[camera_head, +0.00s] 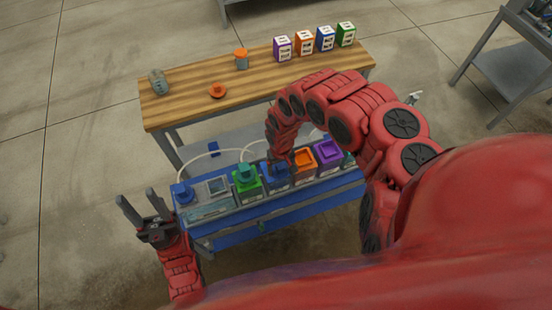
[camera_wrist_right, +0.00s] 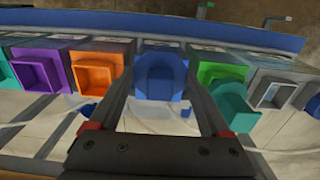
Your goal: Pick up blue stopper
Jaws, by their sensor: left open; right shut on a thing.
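The blue stopper (camera_wrist_right: 160,72) sits at the blue-marked station of the skid, between the two fingers of my right gripper (camera_wrist_right: 163,60). The gripper is shut on it, and the stopper is still at its socket; I cannot tell whether it is lifted at all. In the head view the blue stopper (camera_head: 277,168) is partly hidden under the right wrist. My left gripper (camera_head: 137,196) is open and empty, off the left end of the skid with its fingers pointing up.
Beside the blue station are a green one with a teal piece (camera_head: 246,171), an orange one (camera_head: 304,158) and a purple one (camera_head: 328,151). White hoses arch behind.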

